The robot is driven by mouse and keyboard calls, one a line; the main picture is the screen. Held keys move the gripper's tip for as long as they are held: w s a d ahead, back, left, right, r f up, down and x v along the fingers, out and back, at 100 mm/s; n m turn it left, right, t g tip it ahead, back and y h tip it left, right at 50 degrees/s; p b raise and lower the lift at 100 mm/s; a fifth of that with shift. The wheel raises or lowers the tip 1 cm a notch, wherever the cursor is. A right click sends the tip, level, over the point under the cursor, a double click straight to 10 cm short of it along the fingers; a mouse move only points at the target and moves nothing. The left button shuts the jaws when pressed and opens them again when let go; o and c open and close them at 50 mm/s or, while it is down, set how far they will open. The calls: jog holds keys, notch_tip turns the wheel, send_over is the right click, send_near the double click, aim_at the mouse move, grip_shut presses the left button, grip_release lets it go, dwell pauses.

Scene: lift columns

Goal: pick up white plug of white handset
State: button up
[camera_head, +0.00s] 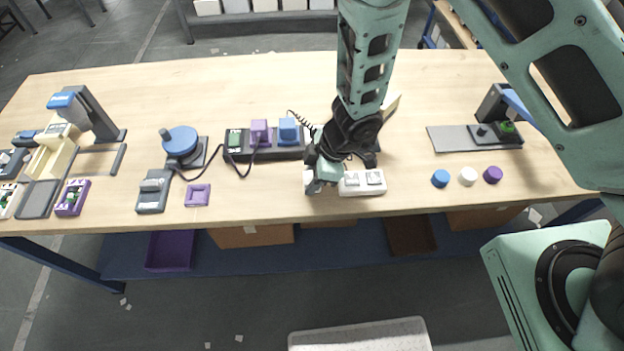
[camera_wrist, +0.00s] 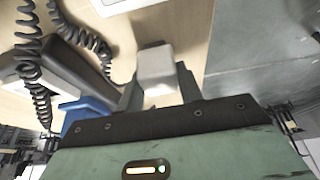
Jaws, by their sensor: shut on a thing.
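The white plug (camera_wrist: 155,66) is a small pale block held between the fingers of my gripper (camera_wrist: 160,92) in the wrist view. In the head view my gripper (camera_head: 318,182) is low over the table near its front edge, and a bit of white (camera_head: 308,178) shows at the fingers. The white handset (camera_head: 362,183) is a white block with grey parts on top, just right of my gripper. I cannot tell whether the plug touches anything below it. My arm hides part of the area behind.
A dark socket strip (camera_head: 264,146) carries a purple plug (camera_head: 260,132) and a blue plug (camera_head: 288,130), left of my gripper. Black coiled cords (camera_wrist: 85,35) hang close by in the wrist view. Blue, white and purple discs (camera_head: 467,176) lie to the right.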

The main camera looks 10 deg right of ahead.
jog(key=shift+r, duration=0.1)
notch_tip(320, 180, up, 10)
jog(key=shift+f+p, duration=0.1)
jog(key=shift+p, duration=1)
notch_tip(320, 180, up, 4)
jog(key=p, duration=0.5)
jog(key=w+d+f+p, duration=0.2)
jog(key=w+p, duration=0.8)
jog(key=w, duration=0.4)
jog(key=shift+d+f+b, duration=0.15)
jog(key=shift+f+b, duration=0.8)
jog(key=shift+f, duration=0.65)
jog(key=shift+d+f+b, duration=0.1)
jog(key=shift+f+b, duration=0.85)
jog(key=shift+f, duration=0.65)
jog(key=shift+p, duration=0.35)
